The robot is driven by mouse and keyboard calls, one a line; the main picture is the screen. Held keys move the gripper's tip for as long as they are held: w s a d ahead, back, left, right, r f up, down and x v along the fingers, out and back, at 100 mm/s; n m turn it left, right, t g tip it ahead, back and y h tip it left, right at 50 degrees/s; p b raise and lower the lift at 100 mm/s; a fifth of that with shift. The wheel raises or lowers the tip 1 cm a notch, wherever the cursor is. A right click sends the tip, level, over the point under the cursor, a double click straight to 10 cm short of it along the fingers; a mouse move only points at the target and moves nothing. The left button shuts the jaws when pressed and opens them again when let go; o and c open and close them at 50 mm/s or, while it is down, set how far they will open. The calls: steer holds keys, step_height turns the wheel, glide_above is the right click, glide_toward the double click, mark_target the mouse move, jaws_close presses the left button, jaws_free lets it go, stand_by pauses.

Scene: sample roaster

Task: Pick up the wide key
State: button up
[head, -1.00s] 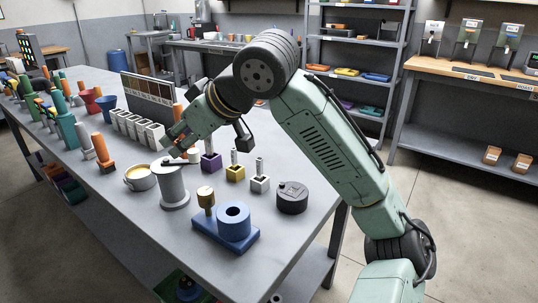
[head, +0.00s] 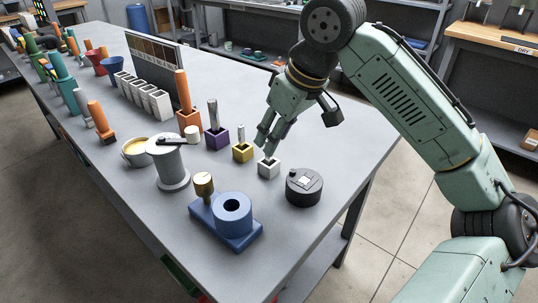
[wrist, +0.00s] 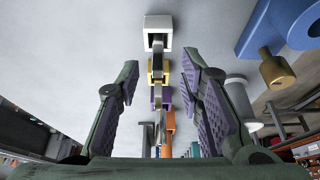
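Three small square holders stand in a row: purple (head: 216,139), yellow (head: 242,152) and white (head: 269,170). Grey metal keys stand upright in the purple and yellow holders. In the wrist view the white holder (wrist: 157,24) is at the top centre with a grey key (wrist: 158,44) in it. The other keys overlap below it, and I cannot tell by width which is the wide key. My gripper (head: 268,149) is just above the white holder and hides its key in the head view. In the wrist view my gripper (wrist: 160,75) is open, its fingers either side of the key row.
A round black device (head: 304,188) stands right of the white holder. A blue block with a ring (head: 233,222) is in front, beside a grey spool (head: 170,165). An orange holder with a tall handle (head: 188,123) stands behind the purple one. The table's right side is clear.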

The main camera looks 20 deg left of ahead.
steer(key=x, duration=0.4)
steer(key=shift+w+a, duration=0.2)
steer(key=shift+w, duration=0.05)
steer(key=shift+c, duration=0.3)
jaws_close()
